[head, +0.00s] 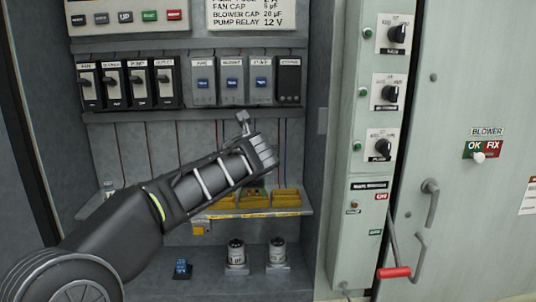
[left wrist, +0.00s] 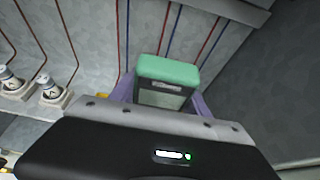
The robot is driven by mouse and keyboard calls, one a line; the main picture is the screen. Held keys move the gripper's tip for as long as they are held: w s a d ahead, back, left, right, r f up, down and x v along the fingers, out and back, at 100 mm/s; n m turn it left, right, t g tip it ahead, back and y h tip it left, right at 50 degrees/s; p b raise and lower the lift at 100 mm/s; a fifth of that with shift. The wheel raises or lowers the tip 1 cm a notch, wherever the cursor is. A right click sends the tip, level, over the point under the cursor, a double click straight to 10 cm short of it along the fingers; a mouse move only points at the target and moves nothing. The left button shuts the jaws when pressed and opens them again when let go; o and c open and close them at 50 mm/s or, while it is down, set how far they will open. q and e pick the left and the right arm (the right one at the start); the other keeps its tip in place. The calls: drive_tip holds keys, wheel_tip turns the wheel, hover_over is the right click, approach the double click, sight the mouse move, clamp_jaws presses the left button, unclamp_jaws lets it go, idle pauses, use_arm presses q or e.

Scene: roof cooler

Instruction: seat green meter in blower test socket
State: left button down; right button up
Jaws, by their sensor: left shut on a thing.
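My left gripper (left wrist: 165,98) is shut on the green meter (left wrist: 168,73), a box with a green top and a grey face with a small label, between its lavender fingers. In the head view my left arm reaches across the cabinet and its wrist hides most of the gripper and the meter. Yellow sockets stand in a row on the shelf just below the wrist: a middle one (head: 254,200) and a right one (head: 287,198), with another partly hidden at the left. I cannot tell which is the blower socket, or whether the meter touches one. My right gripper is not in view.
Two white-and-black capacitors (head: 236,254) and a blue relay (head: 181,268) stand on the cabinet floor. Breakers (head: 125,83) and blue-marked modules (head: 232,80) line the rail above. A panel with knobs (head: 381,146) and a red-handled lever (head: 394,272) are at the right.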

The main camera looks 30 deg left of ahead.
use_arm(q)
drive_tip(key=shift+w, duration=0.15)
drive_tip(key=shift+a, duration=0.1)
drive_tip(key=w+a+f+b, duration=0.1)
drive_tip(key=w+a+f, duration=0.1)
drive_tip(key=w+f, duration=0.1)
drive_tip(key=shift+w+a+f, duration=0.35)
drive_tip(key=shift+f, duration=0.35)
idle(0.7)
drive_tip(key=shift+f, duration=0.15)
drive_tip(key=shift+s, duration=0.1)
idle(0.7)
idle(0.6)
drive_tip(key=shift+c, duration=2.2)
unclamp_jaws()
